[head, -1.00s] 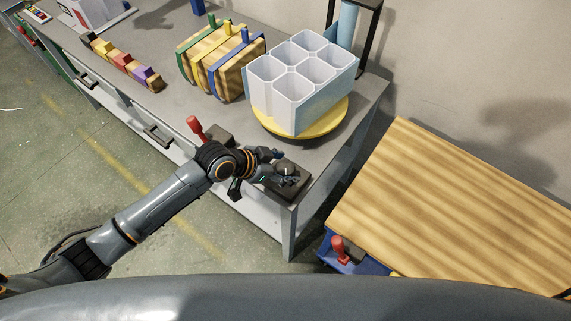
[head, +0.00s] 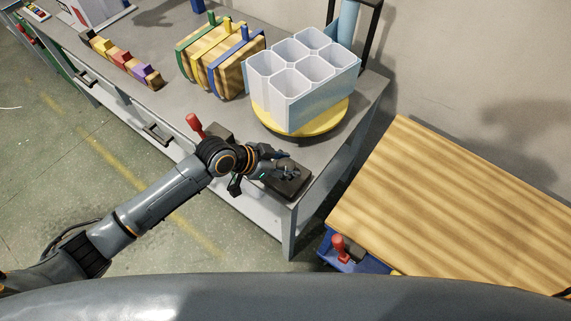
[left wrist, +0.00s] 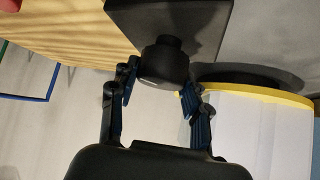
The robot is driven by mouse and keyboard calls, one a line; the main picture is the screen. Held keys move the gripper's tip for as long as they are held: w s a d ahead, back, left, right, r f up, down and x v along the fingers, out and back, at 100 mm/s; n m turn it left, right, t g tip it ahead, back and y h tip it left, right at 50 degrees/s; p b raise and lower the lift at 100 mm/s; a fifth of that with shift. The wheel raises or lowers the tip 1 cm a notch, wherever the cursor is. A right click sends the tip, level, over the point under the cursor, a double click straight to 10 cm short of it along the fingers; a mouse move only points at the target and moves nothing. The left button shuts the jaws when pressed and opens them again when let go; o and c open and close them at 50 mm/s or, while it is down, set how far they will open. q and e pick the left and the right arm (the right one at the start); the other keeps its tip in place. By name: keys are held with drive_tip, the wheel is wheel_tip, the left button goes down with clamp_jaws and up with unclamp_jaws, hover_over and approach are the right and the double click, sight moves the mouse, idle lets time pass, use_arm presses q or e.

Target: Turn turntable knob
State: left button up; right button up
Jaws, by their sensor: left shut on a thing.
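The dark round knob (left wrist: 165,62) sits on a square black base, which shows in the left wrist view (left wrist: 200,22) and at the bench's near corner in the head view (head: 292,187). My left gripper (left wrist: 162,88) has its two fingers on either side of the knob and is shut on it. In the head view the left gripper (head: 284,170) hides most of the knob. The yellow turntable (head: 311,126) stands behind it and carries a white multi-cell holder (head: 318,98). My right gripper is not in view.
A red-handled lever (head: 194,123) stands just left of my gripper. Wooden pieces with coloured clamps (head: 220,65) and a row of coloured blocks (head: 125,62) are on the grey bench. A wooden-topped table (head: 450,205) is at the right, beyond a gap.

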use_arm(q)
drive_tip(key=m+g+b, duration=0.1)
drive_tip(key=b, duration=0.1)
drive_tip(key=m+g+b, duration=0.1)
drive_tip(key=m+b, duration=0.1)
drive_tip(key=m+g+h+b, duration=0.1)
drive_tip(key=m+b, duration=0.1)
drive_tip(key=b, duration=0.1)
drive_tip(key=shift+w+f+g, duration=0.15)
drive_tip(key=shift+f+g, duration=0.1)
drive_tip(key=shift+g, duration=0.05)
drive_tip(key=shift+r+m+g+b, duration=0.2)
drive_tip(key=shift+m+g+b, duration=0.8)
drive_tip(key=shift+m+b, duration=0.3)
drive_tip(key=o, duration=1.2)
drive_tip(key=shift+r, duration=0.1)
drive_tip(key=v, duration=1.2)
drive_tip(key=shift+d, duration=0.1)
